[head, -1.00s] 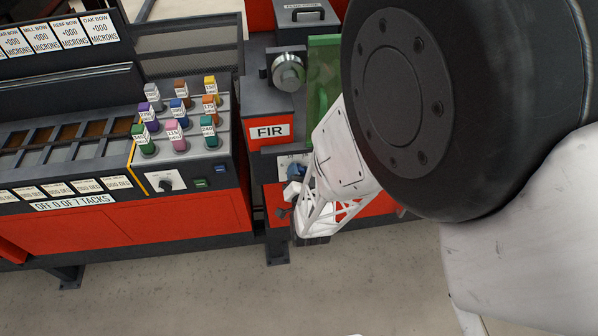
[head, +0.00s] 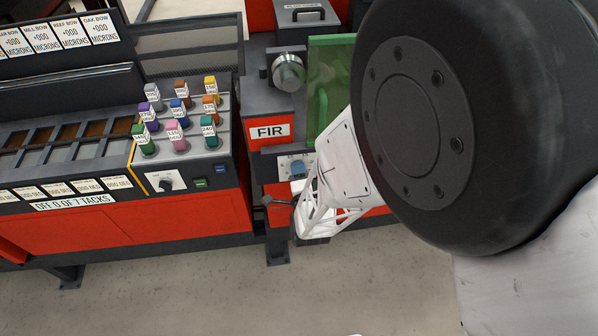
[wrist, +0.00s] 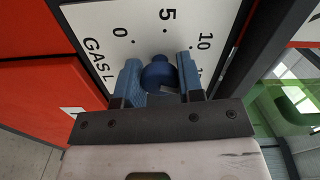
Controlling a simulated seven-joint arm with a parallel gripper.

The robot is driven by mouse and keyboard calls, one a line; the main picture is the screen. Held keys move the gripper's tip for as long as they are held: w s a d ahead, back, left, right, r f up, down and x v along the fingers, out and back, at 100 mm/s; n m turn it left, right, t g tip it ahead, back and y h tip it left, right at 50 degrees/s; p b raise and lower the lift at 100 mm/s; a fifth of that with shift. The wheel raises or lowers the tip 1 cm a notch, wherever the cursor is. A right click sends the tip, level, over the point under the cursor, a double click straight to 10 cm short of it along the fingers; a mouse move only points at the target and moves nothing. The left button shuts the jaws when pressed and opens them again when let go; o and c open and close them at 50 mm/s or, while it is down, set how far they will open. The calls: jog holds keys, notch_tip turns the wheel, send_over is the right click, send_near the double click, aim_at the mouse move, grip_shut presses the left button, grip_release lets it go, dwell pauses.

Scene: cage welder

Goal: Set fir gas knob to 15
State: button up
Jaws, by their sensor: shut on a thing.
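The blue gas knob (wrist: 157,73) sits on a white dial plate (wrist: 85,22) marked 0, 5, 10 and a further number partly hidden by a finger. The letters "GAS L" show at the plate's left. My gripper (wrist: 160,82) has its two blue-padded fingers on either side of the knob and is shut on it. I cannot tell which mark the knob points to. In the head view the knob (head: 298,168) shows as a small blue shape below the FIR label (head: 269,132), with my white gripper body over the plate's right part.
A green transparent panel (head: 328,85) stands above the dial. A metal cylinder (head: 288,70) sits on the FIR station.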

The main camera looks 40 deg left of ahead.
jog(key=shift+m, duration=0.5)
jog(key=o, duration=0.9)
jog(key=shift+s+d, duration=0.1)
jog(key=shift+v, duration=3.75)
